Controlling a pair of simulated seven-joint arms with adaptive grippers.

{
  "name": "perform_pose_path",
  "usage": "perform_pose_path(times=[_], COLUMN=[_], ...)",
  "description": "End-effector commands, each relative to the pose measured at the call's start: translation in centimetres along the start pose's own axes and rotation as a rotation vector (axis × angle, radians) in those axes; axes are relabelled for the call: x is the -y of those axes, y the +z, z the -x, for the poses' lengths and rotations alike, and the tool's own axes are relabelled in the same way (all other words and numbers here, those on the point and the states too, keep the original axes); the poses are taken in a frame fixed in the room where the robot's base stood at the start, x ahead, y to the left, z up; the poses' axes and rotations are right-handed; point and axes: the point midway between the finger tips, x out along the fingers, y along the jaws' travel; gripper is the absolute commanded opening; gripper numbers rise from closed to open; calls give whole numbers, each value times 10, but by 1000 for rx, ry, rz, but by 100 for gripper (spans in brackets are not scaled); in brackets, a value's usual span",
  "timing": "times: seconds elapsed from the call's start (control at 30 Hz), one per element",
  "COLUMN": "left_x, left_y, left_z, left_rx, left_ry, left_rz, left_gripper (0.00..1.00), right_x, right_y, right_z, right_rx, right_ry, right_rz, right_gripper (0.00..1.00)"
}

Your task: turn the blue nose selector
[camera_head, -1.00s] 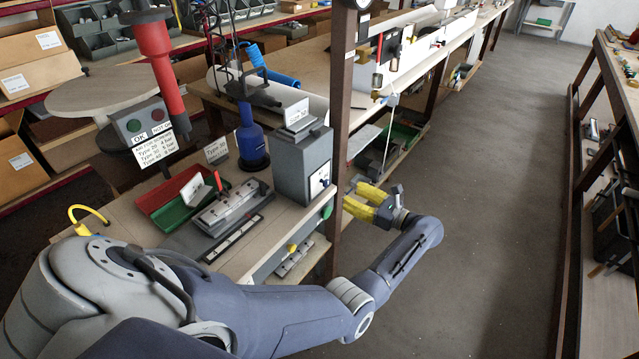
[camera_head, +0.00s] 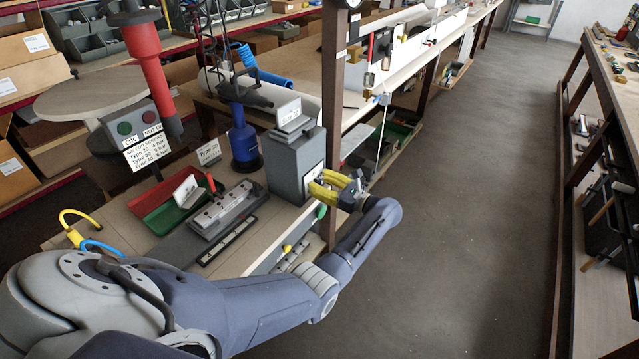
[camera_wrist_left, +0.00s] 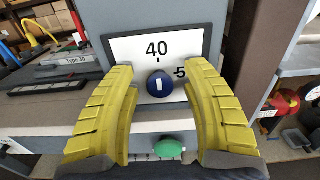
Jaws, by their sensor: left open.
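The blue nose selector (camera_wrist_left: 160,84) is a round blue knob with a white mark, on a white dial plate (camera_wrist_left: 120,46) with "40" above it and "-5" to its right. The plate is on the grey box (camera_head: 293,163) at the bench's right end. My left gripper (camera_head: 318,188) is open in front of the box. In the left wrist view its yellow fingers (camera_wrist_left: 160,100) stand on either side of the knob, with gaps on both sides. In the head view the fingers and hand hide the knob. My right gripper is not in view.
A green button (camera_wrist_left: 169,147) sits below the dial. A brown post (camera_head: 333,110) stands right beside the box. A blue bottle-shaped tool (camera_head: 243,145) and a red and green tray (camera_head: 157,214) are on the bench. The aisle floor (camera_head: 460,200) is clear.

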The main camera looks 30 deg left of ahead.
Motion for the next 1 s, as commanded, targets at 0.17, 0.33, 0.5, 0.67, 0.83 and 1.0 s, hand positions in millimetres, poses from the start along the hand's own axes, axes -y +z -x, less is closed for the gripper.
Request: perform_pose_path(times=[0.17,0.33,0.5,0.67,0.83,1.0], left_x=[0,0,0,0,0,0], left_y=[0,0,0,0,1,1], left_z=[0,0,0,0,0,0], left_rx=[0,0,0,0,1,2], left_ry=[0,0,1,1,0,0], left_rz=[0,0,0,0,1,2], left_gripper=[48,32,12,0,0,0], right_x=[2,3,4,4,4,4], right_y=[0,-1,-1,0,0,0], right_z=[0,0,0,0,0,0], right_rx=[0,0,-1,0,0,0], right_ry=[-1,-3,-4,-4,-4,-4], right_rz=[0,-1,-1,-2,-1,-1], right_gripper=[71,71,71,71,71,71])
